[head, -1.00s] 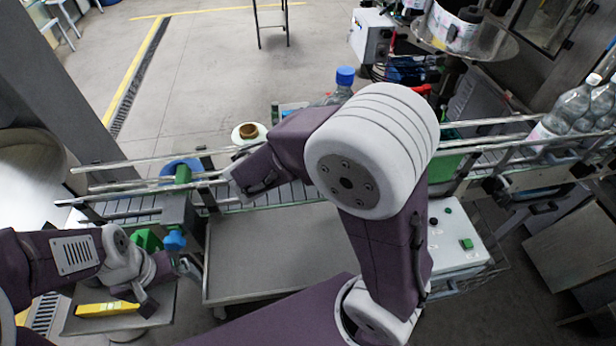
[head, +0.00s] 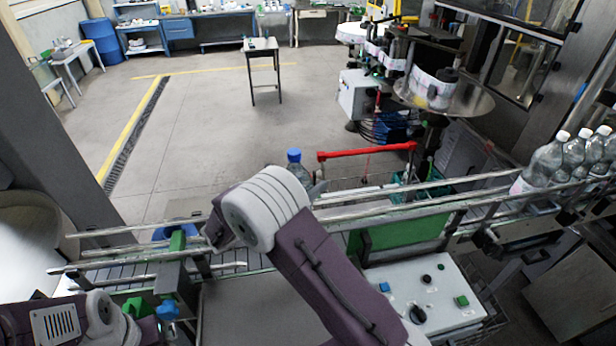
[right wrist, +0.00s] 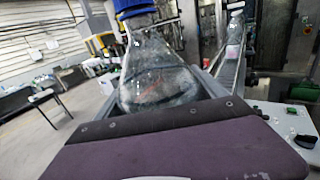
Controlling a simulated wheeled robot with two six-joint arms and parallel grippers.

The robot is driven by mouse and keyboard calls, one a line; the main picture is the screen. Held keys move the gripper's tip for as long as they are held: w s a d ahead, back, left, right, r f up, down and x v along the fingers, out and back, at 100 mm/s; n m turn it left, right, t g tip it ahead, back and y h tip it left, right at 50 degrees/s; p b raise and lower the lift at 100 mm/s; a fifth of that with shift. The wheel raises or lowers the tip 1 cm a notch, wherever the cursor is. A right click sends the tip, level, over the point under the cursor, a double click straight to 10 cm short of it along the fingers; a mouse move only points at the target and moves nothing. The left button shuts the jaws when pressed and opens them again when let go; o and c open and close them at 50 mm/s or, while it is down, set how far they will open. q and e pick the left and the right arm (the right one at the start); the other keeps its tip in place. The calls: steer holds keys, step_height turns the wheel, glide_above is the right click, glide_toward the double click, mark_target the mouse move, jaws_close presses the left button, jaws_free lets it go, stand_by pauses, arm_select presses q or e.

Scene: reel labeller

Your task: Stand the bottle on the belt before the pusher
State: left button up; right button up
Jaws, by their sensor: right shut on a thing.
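The clear bottle with a blue cap (head: 294,156) shows in the head view just beyond my right wrist, which hides its lower part. In the right wrist view the bottle (right wrist: 155,80) stands roughly upright behind the dark edge of my right gripper (right wrist: 160,118), which is shut on it. Whether its base touches anything is hidden. The slatted belt (head: 125,270) runs between metal rails.
Several clear bottles (head: 565,155) stand on the belt at the far right. A white control box (head: 425,295) with buttons is in front of the belt. A red bar (head: 365,152) and the label reel (head: 435,88) are behind it.

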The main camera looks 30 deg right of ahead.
step_height(320, 180, down, 3)
steer(key=shift+p, duration=0.8)
steer(key=shift+w+f, duration=0.1)
steer(key=shift+f, duration=0.35)
steer(key=o, duration=2)
steer(key=shift+s, duration=0.25)
steer(key=shift+o, duration=0.2)
steer(key=shift+a, duration=0.1)
